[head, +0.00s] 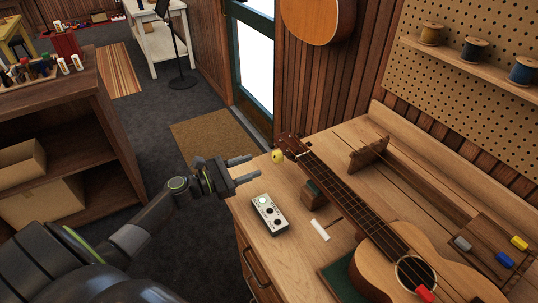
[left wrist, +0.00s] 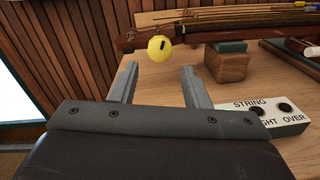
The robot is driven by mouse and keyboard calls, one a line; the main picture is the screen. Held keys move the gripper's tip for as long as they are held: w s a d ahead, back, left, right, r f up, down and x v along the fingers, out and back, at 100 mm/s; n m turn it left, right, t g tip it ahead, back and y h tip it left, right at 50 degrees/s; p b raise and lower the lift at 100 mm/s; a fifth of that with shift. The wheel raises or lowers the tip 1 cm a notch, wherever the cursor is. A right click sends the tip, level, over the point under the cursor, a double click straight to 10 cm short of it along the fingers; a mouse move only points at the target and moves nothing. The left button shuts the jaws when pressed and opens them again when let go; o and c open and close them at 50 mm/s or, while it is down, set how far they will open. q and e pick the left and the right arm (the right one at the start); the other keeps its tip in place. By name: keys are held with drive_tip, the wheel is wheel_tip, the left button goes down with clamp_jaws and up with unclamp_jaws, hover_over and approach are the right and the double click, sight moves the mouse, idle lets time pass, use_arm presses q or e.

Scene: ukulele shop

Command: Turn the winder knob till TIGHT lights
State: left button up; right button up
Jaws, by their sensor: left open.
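The yellow winder knob (head: 278,156) is at the headstock end of the ukulele (head: 392,228), over the far left of the bench. In the left wrist view the round knob (left wrist: 159,48) shows a dark slot. My left gripper (head: 254,167) is open and empty. Its fingers (left wrist: 158,68) point at the knob from the left, one to each side, a short gap away. The indicator box (head: 269,215) has one pale lit lamp and two dark ones. In the left wrist view the box (left wrist: 270,121) reads STRING, part of TIGHT, and OVER; both visible lamps are dark. My right gripper is out of view.
A wooden block (head: 315,193) with a green top stands under the ukulele neck. A wooden rack (head: 368,155) stands behind the neck. The bench (head: 252,184) edge is just below my left gripper.

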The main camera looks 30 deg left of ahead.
sight(274, 158)
use_arm(q)
drive_tip(key=p+x, duration=0.1)
drive_tip(key=x, duration=0.6)
drive_tip(key=shift+p, duration=0.4)
drive_tip(key=c, duration=0.7)
